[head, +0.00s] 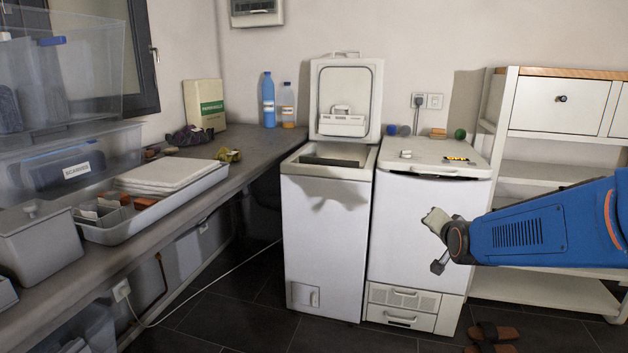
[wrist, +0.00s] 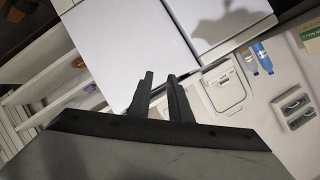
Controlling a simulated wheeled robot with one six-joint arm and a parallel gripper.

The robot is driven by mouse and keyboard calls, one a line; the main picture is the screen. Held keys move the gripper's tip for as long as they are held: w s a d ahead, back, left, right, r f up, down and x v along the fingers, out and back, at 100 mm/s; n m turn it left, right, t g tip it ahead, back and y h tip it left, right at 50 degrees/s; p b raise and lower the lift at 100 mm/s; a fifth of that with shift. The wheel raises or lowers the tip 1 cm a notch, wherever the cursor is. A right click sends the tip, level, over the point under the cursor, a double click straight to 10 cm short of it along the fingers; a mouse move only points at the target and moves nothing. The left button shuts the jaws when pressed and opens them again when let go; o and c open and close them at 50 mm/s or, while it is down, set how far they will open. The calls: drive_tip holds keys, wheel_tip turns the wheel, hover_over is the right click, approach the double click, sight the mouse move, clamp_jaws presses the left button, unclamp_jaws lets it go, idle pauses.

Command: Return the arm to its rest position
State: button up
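My arm reaches in from the right edge of the head view. My gripper (head: 436,242) hangs in front of the upper front of the right toploader (head: 415,215), whose lid is down. In the wrist view the two dark fingers of my gripper (wrist: 160,75) stand apart with a gap between them. Nothing is between them. The left toploader (head: 325,245) has its lid (head: 346,85) raised against the wall. Its opening shows a dark inside, and its contents cannot be made out. A shadow falls on its front.
A long counter (head: 255,150) on the left holds bins, a grey tray (head: 110,236), and bottles (head: 268,98). A white shelf unit (head: 540,155) stands at the right behind my arm. Sandals (head: 490,335) lie on the dark floor. Small items sit on the right toploader's lid.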

drive_tip(key=s+a+f+n+g, duration=0.1)
drive_tip(key=s+f+n+g, duration=0.1)
drive_tip(key=s, duration=1)
drive_tip(key=s+a+f+n+g, duration=0.1)
drive_tip(key=s+n+g, duration=0.3)
drive_tip(key=s, duration=0.8)
drive_tip(key=s+a+f+n+g+y, duration=0.1)
drive_tip(key=s+f+n+g, duration=0.1)
drive_tip(key=s, duration=1.1)
drive_tip(key=shift+a+f+n+g, duration=0.4)
drive_tip(key=shift+f+n, duration=0.2)
drive_tip(key=shift+f, duration=0.15)
